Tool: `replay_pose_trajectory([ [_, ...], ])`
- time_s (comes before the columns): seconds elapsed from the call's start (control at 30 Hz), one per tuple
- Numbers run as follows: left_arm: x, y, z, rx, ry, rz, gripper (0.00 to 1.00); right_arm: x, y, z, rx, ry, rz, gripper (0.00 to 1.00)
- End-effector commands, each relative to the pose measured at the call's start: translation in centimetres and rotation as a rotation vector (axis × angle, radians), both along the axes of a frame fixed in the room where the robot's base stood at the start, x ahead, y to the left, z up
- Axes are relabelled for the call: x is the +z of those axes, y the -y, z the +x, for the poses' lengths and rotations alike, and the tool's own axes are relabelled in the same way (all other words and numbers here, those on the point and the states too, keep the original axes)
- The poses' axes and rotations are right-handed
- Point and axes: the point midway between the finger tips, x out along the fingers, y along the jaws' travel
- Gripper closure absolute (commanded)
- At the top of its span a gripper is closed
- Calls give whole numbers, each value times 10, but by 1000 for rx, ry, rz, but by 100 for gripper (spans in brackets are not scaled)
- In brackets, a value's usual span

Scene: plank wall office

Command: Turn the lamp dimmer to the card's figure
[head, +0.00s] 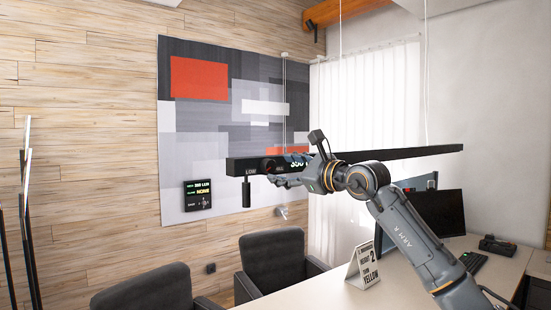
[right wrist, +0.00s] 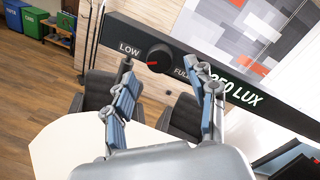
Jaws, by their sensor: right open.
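The lamp is a long black hanging bar (head: 410,153). In the right wrist view its face carries a round black dimmer knob (right wrist: 160,57) between the words LOW and FULL, with a red mark on its lower left. White figures on the bar read about 350 LUX, the first digit partly hidden by a finger. My right gripper (head: 277,178) is open in front of the bar. In the right wrist view its fingers (right wrist: 162,64) stand apart on either side of the knob; contact cannot be told. A white card (head: 363,266) on the desk appears to read BRIGHT 2 THEN YELLOW. My left gripper is out of view.
A small dark wall display (head: 198,195) shows lit figures, apparently 350 LUX. The pale desk (head: 320,292) lies below, with a monitor (head: 441,212) at right. Dark chairs (head: 272,258) stand at its left. A short black handle (head: 246,193) hangs under the bar's left end.

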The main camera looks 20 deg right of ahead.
Motion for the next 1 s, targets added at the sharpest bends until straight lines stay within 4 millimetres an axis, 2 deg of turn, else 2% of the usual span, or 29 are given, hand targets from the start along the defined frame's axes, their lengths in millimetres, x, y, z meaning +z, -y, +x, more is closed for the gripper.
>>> replay_pose_trajectory([
  [0.03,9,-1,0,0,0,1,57,3,-5,8,1,-4,1,43],
  [0.2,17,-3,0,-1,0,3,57,2,-12,26,2,-2,0,43],
  [0.6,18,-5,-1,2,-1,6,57,-1,-15,32,0,0,0,43],
  [0.87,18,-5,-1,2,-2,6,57,-1,-15,32,0,0,0,96],
  [1.0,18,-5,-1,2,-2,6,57,-1,-15,32,0,-1,2,98],
])
